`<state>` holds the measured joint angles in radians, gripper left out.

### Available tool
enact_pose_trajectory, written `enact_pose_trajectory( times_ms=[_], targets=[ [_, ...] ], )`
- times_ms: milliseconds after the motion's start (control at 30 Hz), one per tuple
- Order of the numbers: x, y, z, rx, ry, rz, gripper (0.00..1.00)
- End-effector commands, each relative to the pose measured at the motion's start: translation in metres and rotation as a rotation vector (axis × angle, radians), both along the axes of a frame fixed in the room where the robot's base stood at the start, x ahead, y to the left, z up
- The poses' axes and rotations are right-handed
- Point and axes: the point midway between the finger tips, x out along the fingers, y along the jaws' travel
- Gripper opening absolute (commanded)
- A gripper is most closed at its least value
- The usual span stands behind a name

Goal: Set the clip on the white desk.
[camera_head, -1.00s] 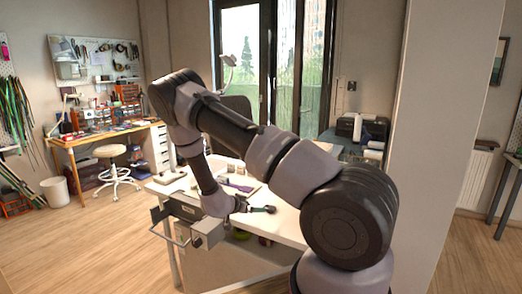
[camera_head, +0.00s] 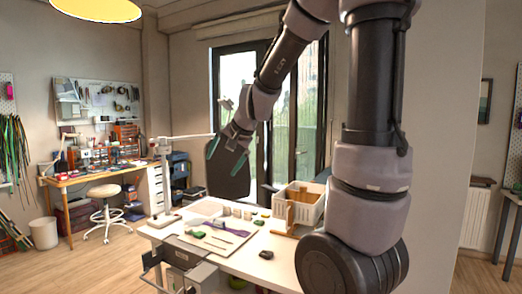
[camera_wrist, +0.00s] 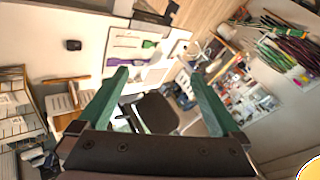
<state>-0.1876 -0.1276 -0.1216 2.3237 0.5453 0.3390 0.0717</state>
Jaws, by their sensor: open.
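A small dark object (camera_head: 266,254), which looks like the clip, lies on the white desk (camera_head: 232,262) near its front right part. It also shows in the wrist view (camera_wrist: 73,45), lying alone on the bare desk top. My gripper (camera_head: 222,166) is raised well above the desk, toward its back in the picture. Its two green fingers are spread with nothing between them, as the wrist view (camera_wrist: 158,72) also shows. The gripper is clear of the dark object.
A pale board (camera_head: 212,243) with a purple strip and small green pieces lies left of the dark object. A white crate (camera_head: 310,210) and a wooden stand (camera_head: 290,215) are at the desk's back right. A white-armed lamp (camera_head: 163,175) stands at the left end.

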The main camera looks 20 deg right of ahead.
Motion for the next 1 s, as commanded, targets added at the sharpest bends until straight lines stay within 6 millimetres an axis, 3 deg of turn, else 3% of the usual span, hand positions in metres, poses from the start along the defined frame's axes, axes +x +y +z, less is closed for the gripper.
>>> enact_pose_trajectory(
  times_ms=[33, 200, 300, 433, 600, 1000],
  targets=[
    [-0.024, -0.003, 0.020, -0.005, -0.016, 0.034, 1.00],
    [-0.105, -0.010, 0.054, -0.071, -0.020, 0.142, 1.00],
    [-0.148, -0.017, 0.062, -0.128, -0.013, 0.179, 1.00],
    [-0.188, -0.025, 0.064, -0.189, 0.000, 0.199, 1.00],
    [-0.212, -0.031, 0.063, -0.231, 0.014, 0.206, 1.00],
    [-0.213, -0.031, 0.062, -0.233, 0.016, 0.207, 1.00]
  ],
)
